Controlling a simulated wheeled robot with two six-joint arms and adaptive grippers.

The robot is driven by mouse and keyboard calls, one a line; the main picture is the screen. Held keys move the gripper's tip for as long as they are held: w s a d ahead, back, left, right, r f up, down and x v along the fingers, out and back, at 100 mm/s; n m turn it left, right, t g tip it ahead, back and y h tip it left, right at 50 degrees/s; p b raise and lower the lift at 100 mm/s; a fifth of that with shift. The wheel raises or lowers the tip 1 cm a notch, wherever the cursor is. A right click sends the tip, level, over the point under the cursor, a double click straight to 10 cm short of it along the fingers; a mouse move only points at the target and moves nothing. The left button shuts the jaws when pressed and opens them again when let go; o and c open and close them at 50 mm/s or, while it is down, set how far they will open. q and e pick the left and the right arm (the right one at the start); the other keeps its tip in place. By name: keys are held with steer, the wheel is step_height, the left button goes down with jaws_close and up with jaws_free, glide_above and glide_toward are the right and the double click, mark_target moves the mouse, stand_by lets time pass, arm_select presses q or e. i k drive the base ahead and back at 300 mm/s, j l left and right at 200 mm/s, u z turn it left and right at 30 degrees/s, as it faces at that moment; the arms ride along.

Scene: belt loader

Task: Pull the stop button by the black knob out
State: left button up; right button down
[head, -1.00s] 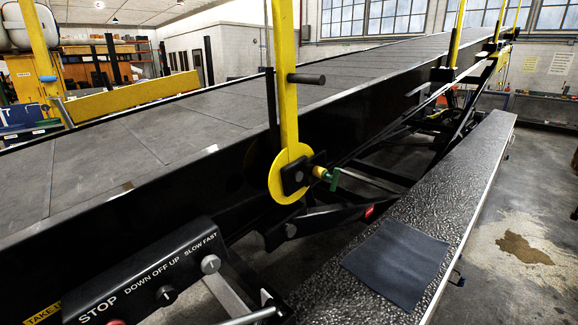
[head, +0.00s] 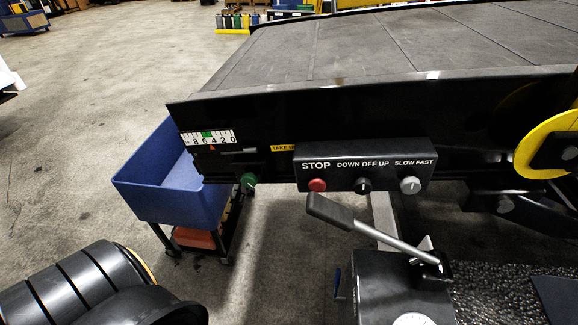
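The red stop button (head: 317,185) is on the front of the black control box (head: 345,158), under the word STOP, at the middle of the head view. The black knob (head: 363,185) is just right of it, under DOWN OFF UP. A grey knob (head: 410,185) is further right, under SLOW FAST. How far the red button stands out is hard to tell from here. Neither gripper shows in the head view.
A lever with a black grip (head: 335,216) slants just below the box. A green knob (head: 249,181) and a scale (head: 208,138) are on the loader's side. A blue bin (head: 165,175) on a cart stands left. Open floor lies at far left.

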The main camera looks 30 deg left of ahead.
mark_target(317, 185)
steer(key=u, duration=0.7)
